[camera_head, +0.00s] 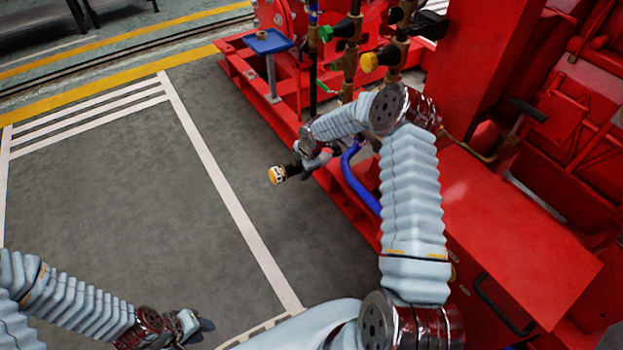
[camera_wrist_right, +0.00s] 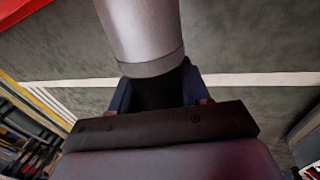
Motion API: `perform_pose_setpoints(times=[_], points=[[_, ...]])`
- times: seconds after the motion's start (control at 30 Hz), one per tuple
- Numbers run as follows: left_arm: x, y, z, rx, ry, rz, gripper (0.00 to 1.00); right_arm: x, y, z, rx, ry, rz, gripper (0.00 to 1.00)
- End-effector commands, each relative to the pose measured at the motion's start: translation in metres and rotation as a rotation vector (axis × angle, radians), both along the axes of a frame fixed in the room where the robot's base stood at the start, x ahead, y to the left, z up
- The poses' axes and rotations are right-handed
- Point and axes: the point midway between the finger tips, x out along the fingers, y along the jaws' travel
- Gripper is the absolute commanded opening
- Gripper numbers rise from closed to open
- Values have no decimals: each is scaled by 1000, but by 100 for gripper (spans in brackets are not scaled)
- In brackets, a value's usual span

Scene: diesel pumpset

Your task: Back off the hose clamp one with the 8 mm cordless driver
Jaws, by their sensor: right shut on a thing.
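A blue hose (camera_head: 357,180) curves down just right of the gripper. I cannot make out the hose clamp; my arm and gripper cover part of that area. My left gripper (camera_head: 200,326) is low at left over the floor, its jaws unclear.
The red pumpset skid (camera_head: 262,92) and red housing (camera_head: 525,225) fill the right side. Pipes with a yellow-capped valve (camera_head: 370,62) and a green-capped valve (camera_head: 326,33) stand behind my right arm. A small blue tray stand (camera_head: 268,42) is at the back. The grey floor at left is clear.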

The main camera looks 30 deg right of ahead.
Motion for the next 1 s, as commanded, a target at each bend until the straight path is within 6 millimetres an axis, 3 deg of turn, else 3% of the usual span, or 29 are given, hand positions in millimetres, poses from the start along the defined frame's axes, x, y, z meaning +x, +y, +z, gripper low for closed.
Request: perform_pose_setpoints(times=[0.03, 0.2, 0.63, 1.0], points=[[0, 1, -8, 1, 0, 1, 32, -2, -10, -11, -24, -5, 22, 0], [1, 1, -11, 1, -1, 3, 32, -7, -28, -21, -69, -9, 60, 0], [1, 1, -9, 1, -1, 3, 32, -9, -29, -17, -73, -12, 65, 0], [1, 2, 0, 5, -3, 5, 32, -6, -63, -17, -71, -12, 62, 0]])
